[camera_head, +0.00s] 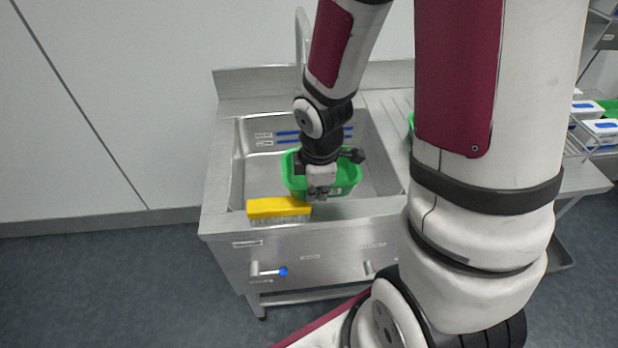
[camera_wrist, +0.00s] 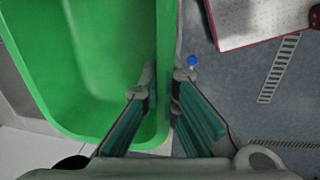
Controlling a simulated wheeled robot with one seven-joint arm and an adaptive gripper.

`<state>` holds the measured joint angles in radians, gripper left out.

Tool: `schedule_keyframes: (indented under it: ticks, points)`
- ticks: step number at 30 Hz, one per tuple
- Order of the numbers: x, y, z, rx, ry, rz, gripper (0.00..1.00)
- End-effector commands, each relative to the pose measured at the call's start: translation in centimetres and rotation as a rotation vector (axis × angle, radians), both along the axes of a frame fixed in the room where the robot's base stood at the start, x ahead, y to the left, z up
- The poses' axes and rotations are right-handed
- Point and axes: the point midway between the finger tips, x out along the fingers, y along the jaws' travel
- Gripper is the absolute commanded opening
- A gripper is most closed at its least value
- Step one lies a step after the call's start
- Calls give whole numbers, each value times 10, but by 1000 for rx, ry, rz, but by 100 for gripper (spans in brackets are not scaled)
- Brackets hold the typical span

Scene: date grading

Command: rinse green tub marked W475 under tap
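The green tub (camera_head: 349,180) is in or just above the sink basin, at its front; I cannot tell whether it touches the bottom. It fills the left of the wrist view (camera_wrist: 110,60) and looks empty. No W475 mark is readable. My gripper (camera_head: 320,190) is at the tub's front wall. In the wrist view its fingers (camera_wrist: 168,80) are on both sides of the rim, closed on it. The tap (camera_head: 301,22) rises behind the sink as a grey pipe, and my arm hides most of it, including the outlet. No water is visible.
A yellow brush (camera_head: 278,207) lies on the front edge of the steel sink (camera_head: 222,185). A blue-tipped lever (camera_head: 283,271) sticks out of the sink's front. Another green item (camera_head: 411,122) shows partly behind my arm at right. White boxes (camera_head: 602,128) stand on a rack at far right.

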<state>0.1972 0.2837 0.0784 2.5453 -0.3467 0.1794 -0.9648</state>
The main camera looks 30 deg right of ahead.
Motion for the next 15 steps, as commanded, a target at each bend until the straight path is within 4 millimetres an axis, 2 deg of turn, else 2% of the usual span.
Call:
schedule_keyframes:
  ticks: [6, 15]
  points:
    - [-3, -2, 0, -1, -1, -5, 0]
    - [24, -12, 0, 0, -2, -6, 0]
